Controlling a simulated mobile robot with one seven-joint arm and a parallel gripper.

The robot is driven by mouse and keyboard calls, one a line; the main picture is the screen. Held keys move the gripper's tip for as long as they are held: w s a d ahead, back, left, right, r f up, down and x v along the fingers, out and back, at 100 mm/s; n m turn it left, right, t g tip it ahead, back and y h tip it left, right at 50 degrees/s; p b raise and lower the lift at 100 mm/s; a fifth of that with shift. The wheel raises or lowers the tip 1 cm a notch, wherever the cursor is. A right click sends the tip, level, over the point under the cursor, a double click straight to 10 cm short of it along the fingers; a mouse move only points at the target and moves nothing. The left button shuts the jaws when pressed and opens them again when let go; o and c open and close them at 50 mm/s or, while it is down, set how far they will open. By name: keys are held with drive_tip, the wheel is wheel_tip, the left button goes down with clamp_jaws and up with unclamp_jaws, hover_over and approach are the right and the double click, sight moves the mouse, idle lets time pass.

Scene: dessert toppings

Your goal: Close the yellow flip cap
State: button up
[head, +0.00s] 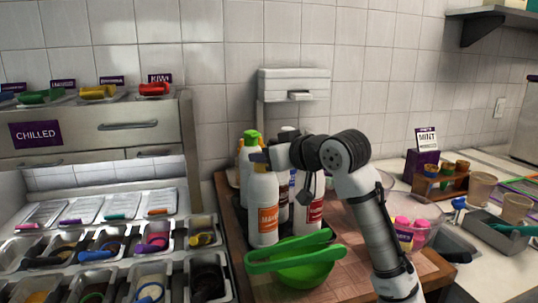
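My gripper (264,157) is at the top of a white bottle (263,212) with an orange label, at the left of the bottle group. The gripper covers most of that bottle's top, so I cannot make out its cap or whether it touches it. I see no clear yellow flip cap; it may be hidden. The fingers are too small and dark to tell whether they are open or shut. A white bottle with a green cap (251,137) stands just behind.
More bottles stand behind my arm, one with a red label (315,212). A green bowl (304,273) with green tongs (290,252) sits in front of the bottles on the wooden board (345,275). Topping trays (108,243) fill the left. A clear tub (415,215) stands at right.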

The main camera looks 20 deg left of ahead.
drive_tip(key=shift+o, duration=1.2)
drive_tip(key=b+v, duration=0.2)
drive_tip(key=v, duration=1.1)
drive_tip(key=shift+s+d, duration=0.25)
drive_tip(key=shift+d, duration=0.05)
drive_tip(key=shift+r, duration=0.1)
